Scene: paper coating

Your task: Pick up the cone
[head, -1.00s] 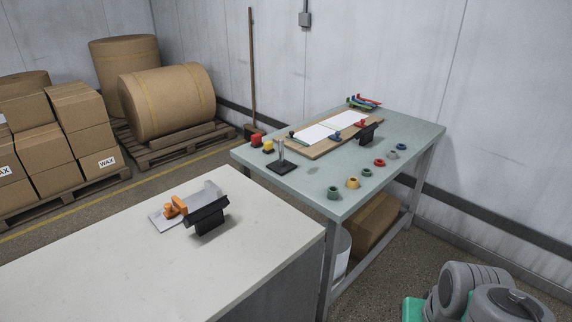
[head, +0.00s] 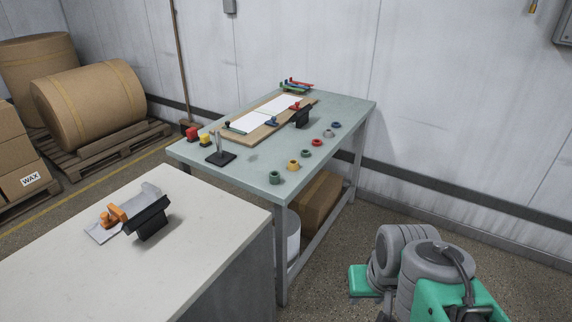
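I cannot pick out a clear cone in the head view. Several small round coloured pieces stand in a row along the near right side of the grey-green table (head: 255,180). They include a green piece (head: 275,178), a yellow one (head: 293,165), a red one (head: 317,142) and a blue one (head: 336,125). They look hollow or ring-like, too small to tell their exact shape. My grey and green arm parts show at the lower right, well apart from the table. My gripper is not visible.
A white-topped counter (head: 60,290) in front holds a tool with an orange part (head: 113,215) and a black holder (head: 150,220). A board with white sheets (head: 265,115) and a dark stand (head: 220,158) are on the table. Floor right of the table is clear.

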